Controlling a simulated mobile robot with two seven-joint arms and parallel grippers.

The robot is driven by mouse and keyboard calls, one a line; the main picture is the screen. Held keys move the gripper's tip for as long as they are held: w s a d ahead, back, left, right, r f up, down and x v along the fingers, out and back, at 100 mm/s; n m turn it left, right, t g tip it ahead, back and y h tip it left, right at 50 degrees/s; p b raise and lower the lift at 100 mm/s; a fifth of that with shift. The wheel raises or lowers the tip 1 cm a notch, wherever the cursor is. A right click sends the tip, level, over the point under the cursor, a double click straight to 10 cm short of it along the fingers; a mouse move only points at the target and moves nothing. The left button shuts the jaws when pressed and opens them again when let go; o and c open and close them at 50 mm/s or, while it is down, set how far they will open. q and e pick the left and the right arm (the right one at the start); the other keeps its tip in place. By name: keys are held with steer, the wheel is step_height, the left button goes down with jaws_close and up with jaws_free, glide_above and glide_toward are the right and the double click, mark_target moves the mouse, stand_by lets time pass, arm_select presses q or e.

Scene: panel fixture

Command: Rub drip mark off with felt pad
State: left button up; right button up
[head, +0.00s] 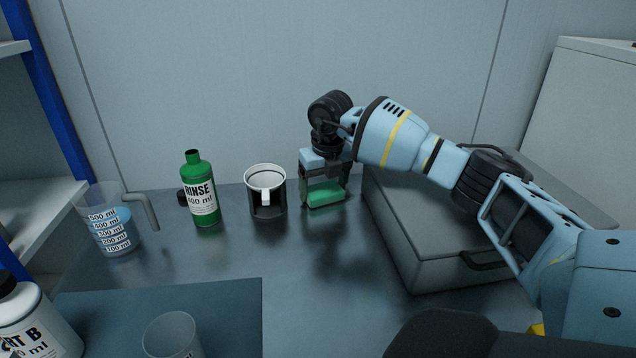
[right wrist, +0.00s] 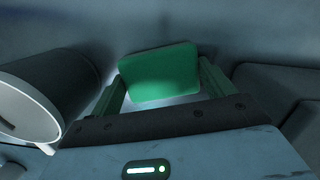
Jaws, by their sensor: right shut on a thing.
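The green felt pad (head: 325,193) is between the fingers of my right gripper (head: 324,196), just right of a dark cup on the bench. In the right wrist view the pad (right wrist: 160,73) fills the space between the two green fingers of the gripper (right wrist: 165,88), which is shut on it. The pad is close to the bench top; I cannot tell whether it touches. No drip mark can be made out in either view. My left gripper is not in view.
A dark cup with a white rim (head: 266,190) stands close left of the gripper. Left of it are a green rinse bottle (head: 199,190) and a measuring jug (head: 108,222). A grey case (head: 440,225) lies at the right. A clear cup (head: 172,335) and white bottle (head: 35,320) are in front.

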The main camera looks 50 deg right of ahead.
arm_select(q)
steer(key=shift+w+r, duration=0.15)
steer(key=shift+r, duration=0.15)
arm_select(e)
steer(key=shift+s+d, duration=0.45)
steer(key=shift+d, duration=0.05)
